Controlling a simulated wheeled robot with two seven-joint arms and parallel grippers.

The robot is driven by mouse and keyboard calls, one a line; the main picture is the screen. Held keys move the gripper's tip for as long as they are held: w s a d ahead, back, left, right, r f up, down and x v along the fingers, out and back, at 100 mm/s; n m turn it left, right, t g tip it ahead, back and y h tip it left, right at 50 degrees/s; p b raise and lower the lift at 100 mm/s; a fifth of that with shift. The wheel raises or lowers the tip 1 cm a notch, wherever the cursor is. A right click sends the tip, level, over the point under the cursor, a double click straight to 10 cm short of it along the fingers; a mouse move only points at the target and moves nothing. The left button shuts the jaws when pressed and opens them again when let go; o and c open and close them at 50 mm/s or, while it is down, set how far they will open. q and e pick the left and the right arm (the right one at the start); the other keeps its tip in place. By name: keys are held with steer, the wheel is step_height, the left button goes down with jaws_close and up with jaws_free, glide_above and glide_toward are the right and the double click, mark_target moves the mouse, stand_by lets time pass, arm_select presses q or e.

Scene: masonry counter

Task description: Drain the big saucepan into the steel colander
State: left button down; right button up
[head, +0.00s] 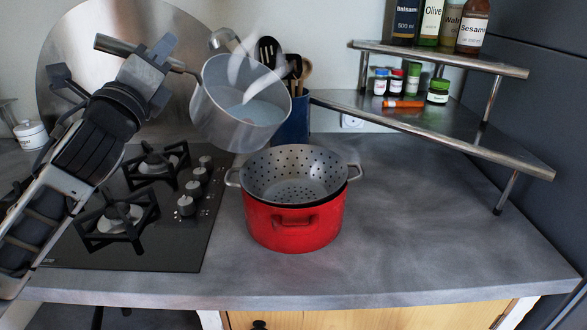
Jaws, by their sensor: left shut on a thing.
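The big saucepan (212,117) is a steel pan in the head view, held in the air and tilted with its mouth toward the right. Pale liquid shows inside it, and steam rises from it. My left gripper (160,62) is shut on the saucepan's handle (118,46), to the left of the pan. The steel colander (292,161), full of small holes, sits in the mouth of a red pot (293,230) on the counter. The saucepan is above and to the left of the colander. The colander looks empty. My right gripper is not in view.
A black gas hob (135,240) lies left of the red pot. A blue utensil holder (293,122) stands behind. A two-level steel shelf (505,152) with jars and bottles stands at the back right. The counter (440,235) right of the pot is clear.

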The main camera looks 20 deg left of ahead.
arm_select(q)
steer(key=shift+s+d+r+m, duration=0.25)
steer(key=shift+d+r+m, duration=0.05)
steer(key=shift+d+m, duration=0.1)
steer(key=shift+s+d+m+t+h, duration=0.1)
steer(key=shift+d+m+t+h, duration=0.2)
steer(key=shift+h, duration=0.1)
steer(key=shift+s+d+m, duration=0.15)
steer(key=shift+d+m, duration=0.4)
steer(key=shift+m, duration=0.05)
steer(key=shift+s+d+r+m+t+h, duration=0.2)
steer(key=shift+d+r+m+h, duration=0.2)
steer(key=shift+d+m+h, duration=0.3)
steer(key=shift+s+d+r+m+t+h, duration=0.2)
steer(key=shift+d+r+m+h, duration=0.25)
steer(key=shift+m, duration=0.35)
stand_by(1.3)
steer(key=shift+s+d+f+m+h, duration=0.25)
steer(key=shift+d+m+h, duration=0.55)
steer(key=shift+m, duration=0.25)
steer(key=shift+s+d+f+m+h, duration=0.3)
steer(key=shift+d+m+h, duration=0.55)
steer(key=shift+m, duration=0.25)
steer(key=shift+s+d+f+m+h, duration=0.25)
steer(key=shift+d+m+h, duration=0.55)
steer(key=shift+m, duration=0.25)
stand_by(0.6)
